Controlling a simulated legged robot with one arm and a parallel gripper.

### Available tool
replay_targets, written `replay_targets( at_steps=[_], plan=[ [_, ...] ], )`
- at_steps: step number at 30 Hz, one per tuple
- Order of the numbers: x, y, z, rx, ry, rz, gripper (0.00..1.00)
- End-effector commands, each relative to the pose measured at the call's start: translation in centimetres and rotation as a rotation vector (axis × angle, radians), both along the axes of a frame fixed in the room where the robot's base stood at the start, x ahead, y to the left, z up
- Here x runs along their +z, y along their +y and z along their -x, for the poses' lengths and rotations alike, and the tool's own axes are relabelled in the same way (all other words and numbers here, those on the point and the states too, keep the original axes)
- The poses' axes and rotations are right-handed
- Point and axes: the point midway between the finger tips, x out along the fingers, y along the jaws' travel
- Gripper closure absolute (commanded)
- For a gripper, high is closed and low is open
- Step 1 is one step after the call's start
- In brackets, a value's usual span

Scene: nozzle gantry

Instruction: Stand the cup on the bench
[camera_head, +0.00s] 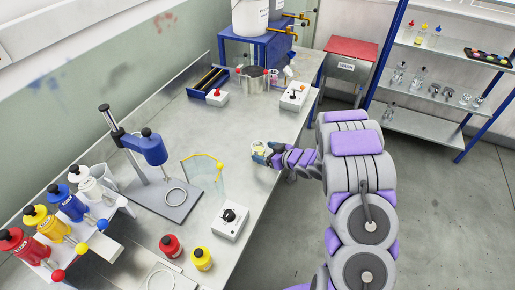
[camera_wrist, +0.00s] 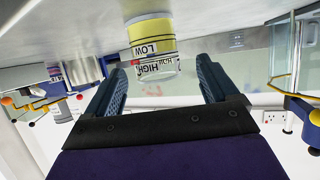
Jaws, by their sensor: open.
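The cup (camera_head: 260,145) is small, with yellow contents, and is at the right edge of the bench (camera_head: 262,115) in the head view. In the wrist view, where the bench is at the top, the cup (camera_wrist: 152,45) shows a yellow part and white bands marked LOW and HIGH. My gripper (camera_head: 266,155) is beside it at the bench edge. In the wrist view my gripper (camera_wrist: 161,66) is open, and the cup shows between the two fingers near their tips, with gaps on both sides. Whether the cup's base touches the bench is unclear.
A wire-edged clear guard (camera_head: 206,174) and a grey box with a black knob (camera_head: 230,221) stand near the cup. A blue press (camera_head: 150,150) and several colored bottles (camera_head: 60,207) are to the left. The bench surface behind the cup is mostly clear.

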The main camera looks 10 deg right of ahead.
Motion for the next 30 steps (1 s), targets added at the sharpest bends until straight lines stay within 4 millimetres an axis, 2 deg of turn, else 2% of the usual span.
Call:
replay_targets(
  at_steps=[3, 9, 15, 20, 25, 30],
  plan=[
    [1.4, -1.6, 1.7, -0.006, -0.002, 0.003, 0.13],
    [2.7, -2.9, 3.4, -0.004, -0.013, 0.002, 0.13],
    [2.9, -3.3, 4.0, -0.003, -0.013, 0.003, 0.13],
    [3.6, -4.3, 3.5, -0.038, -0.001, 0.066, 0.13],
    [6.6, -7.8, 2.7, -0.179, 0.053, 0.262, 0.13],
    [10.9, -11.6, 4.1, -0.367, 0.149, 0.441, 0.13]
  ],
)
